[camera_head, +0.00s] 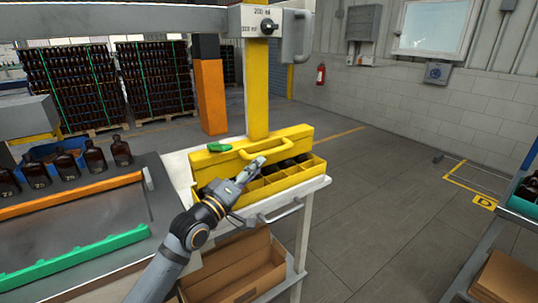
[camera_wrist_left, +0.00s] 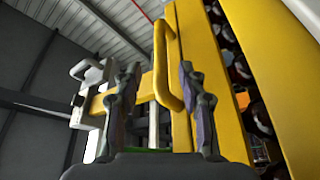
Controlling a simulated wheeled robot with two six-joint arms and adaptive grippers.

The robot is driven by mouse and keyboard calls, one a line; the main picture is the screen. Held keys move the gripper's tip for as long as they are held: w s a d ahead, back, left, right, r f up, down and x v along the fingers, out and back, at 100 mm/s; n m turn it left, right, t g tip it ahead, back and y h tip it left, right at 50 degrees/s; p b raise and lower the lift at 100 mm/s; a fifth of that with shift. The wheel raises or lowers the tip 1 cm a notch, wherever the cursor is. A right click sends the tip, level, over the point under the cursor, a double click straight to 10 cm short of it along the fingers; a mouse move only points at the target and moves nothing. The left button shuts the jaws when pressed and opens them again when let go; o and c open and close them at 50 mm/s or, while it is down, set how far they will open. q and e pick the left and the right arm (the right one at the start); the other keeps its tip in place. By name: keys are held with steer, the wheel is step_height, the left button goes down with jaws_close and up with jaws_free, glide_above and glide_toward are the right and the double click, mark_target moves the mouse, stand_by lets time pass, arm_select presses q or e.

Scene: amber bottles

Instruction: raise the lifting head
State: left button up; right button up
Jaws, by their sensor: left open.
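The lifting head seems to be the yellow plate with a U-shaped yellow handle (camera_head: 276,142) on its front, at the foot of a yellow column (camera_head: 257,90). I cannot tell where the plate ends and the yellow crate begins. My left gripper (camera_head: 257,167) is just below and in front of the handle. In the left wrist view its two fingers (camera_wrist_left: 162,105) stand apart, and the handle (camera_wrist_left: 160,62) shows between and beyond them. Whether they touch it cannot be told. My right gripper is not in view.
A yellow divided crate (camera_head: 265,190) holding dark bottles stands on a white cart (camera_head: 318,184). A grey beam with a knob (camera_head: 268,26) crosses above. Amber bottles (camera_head: 94,157) stand at left.

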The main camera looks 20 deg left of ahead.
mark_target(274, 151)
arm_select(q)
steer(key=x, duration=0.8)
steer(key=shift+w+d, duration=0.1)
steer(key=shift+w, duration=0.35)
steer(key=shift+w+d, duration=0.1)
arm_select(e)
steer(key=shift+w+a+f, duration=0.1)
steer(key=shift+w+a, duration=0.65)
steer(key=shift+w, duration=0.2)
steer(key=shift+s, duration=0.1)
arm_select(q)
steer(key=shift+c, duration=0.5)
jaws_close()
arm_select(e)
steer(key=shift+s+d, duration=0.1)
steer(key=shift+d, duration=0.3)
